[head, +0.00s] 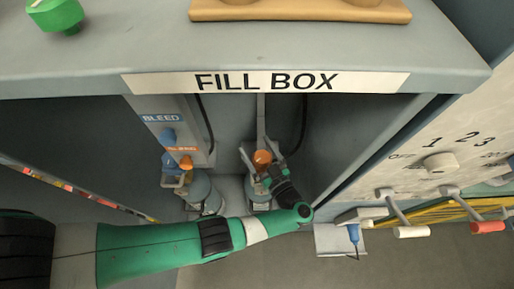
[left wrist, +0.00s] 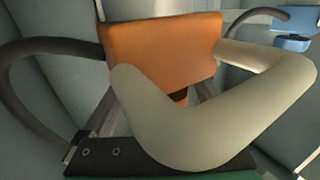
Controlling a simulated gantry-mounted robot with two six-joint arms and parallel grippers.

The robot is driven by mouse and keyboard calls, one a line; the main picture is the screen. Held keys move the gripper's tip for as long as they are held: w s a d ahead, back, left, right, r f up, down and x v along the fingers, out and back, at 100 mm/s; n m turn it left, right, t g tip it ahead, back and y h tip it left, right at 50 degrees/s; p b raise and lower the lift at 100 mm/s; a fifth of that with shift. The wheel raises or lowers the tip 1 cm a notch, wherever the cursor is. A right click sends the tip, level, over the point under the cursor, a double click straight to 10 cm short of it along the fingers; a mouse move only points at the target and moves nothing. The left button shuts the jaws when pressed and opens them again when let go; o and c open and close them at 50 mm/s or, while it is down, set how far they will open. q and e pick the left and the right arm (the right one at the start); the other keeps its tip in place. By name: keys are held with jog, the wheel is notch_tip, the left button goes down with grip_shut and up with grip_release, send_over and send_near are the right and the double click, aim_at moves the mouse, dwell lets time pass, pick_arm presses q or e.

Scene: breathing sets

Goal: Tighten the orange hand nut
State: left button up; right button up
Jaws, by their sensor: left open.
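The orange hand nut (head: 262,158) sits at the top of a cylinder inside the fill box, below the sign. In the left wrist view it is a large orange block (left wrist: 163,48) close ahead. My left gripper (head: 264,172) is open and just in front of the nut, reaching in from the left. I cannot tell whether its fingers touch the nut. A beige bent bar (left wrist: 195,145) crosses the near part of the wrist view and hides part of the gripper and the nut's lower edge. My right gripper is out of view.
A second orange knob (head: 186,162) and blue knobs (head: 168,136) are at the left under the bleed label. The fill box wall (head: 345,135) stands right of the nut. A control panel with levers (head: 410,231) is further right.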

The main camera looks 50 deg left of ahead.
aim_at(266, 164)
pick_arm(q)
jog(key=d+b, duration=0.1)
jog(key=d, duration=0.2)
jog(key=s+d, duration=0.1)
jog(key=d, duration=0.3)
jog(key=d+b, duration=0.1)
jog(key=d, duration=0.3)
jog(key=shift+s+b, duration=0.15)
jog(key=shift+b, duration=0.2)
jog(key=shift+s+d, duration=0.1)
jog(key=shift+d, duration=0.15)
